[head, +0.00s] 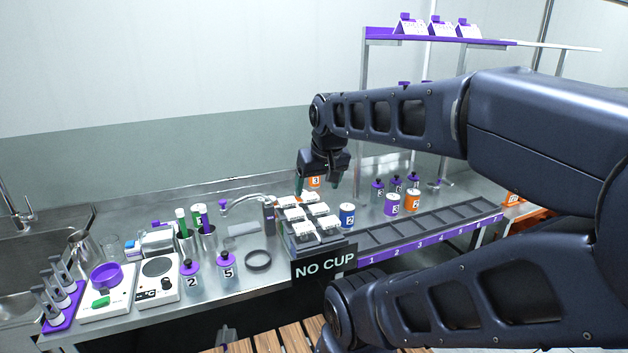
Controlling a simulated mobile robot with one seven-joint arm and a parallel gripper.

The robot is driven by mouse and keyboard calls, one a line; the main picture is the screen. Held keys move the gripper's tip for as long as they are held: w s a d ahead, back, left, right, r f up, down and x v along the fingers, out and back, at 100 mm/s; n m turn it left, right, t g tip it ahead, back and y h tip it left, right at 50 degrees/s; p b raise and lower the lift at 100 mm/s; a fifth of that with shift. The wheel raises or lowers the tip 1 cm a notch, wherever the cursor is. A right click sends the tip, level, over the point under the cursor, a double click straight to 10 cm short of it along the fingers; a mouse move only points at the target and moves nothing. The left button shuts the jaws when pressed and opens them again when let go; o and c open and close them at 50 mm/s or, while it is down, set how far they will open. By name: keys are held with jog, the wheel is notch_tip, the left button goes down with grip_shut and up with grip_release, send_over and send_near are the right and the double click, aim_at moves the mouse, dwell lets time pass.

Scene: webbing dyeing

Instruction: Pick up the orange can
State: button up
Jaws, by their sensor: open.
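An orange can (314,182) with a white label marked 3 shows between the fingers of my gripper (315,191), partly hidden by it. My gripper points down with its fingers apart, one on each side of the can in the picture. I cannot tell whether the can is between the fingers or behind them, or whether they touch it. A second orange can (412,200), marked 2, stands upright on the counter to the right, beside a purple can (392,204) marked 3.
A blue can (347,215) stands near white-topped blocks (309,216) in front of my gripper. A long divided rack (432,229) runs along the front. A black NO CUP sign (324,266) hangs at the front edge.

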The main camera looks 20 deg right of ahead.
jog(key=shift+w, duration=0.1)
jog(key=w+d+m, duration=0.1)
jog(key=w+d, duration=0.2)
jog(key=w, duration=0.8)
jog(key=w+d+m, duration=0.1)
jog(key=w+d, duration=0.2)
jog(key=w, duration=0.8)
jog(key=w+d+m, duration=0.1)
jog(key=w+d, duration=0.2)
jog(key=w, duration=0.8)
jog(key=w+d+f+h, duration=0.1)
jog(key=w+d+f, duration=0.4)
jog(key=w+f, duration=0.3)
jog(key=w+d+f+m+t, duration=0.1)
jog(key=w+d+f, duration=0.4)
jog(key=w+f, duration=0.4)
jog(key=w+d+f+h, duration=0.1)
jog(key=w+d+f, duration=0.4)
jog(key=w+f, duration=0.4)
jog(key=shift+w+d+f+h, duration=0.1)
jog(key=shift+w+d+h, duration=0.05)
jog(key=shift+w, duration=0.6)
jog(key=shift+w+d+f+h, duration=0.1)
jog(key=shift+w+h, duration=0.05)
jog(key=shift+w, duration=0.55)
jog(key=shift+m+t, duration=0.3)
jog(key=shift+x, duration=2.55)
jog(key=shift+s+a+f, duration=0.1)
jog(key=shift+a, duration=0.1)
jog(key=c, duration=1.3)
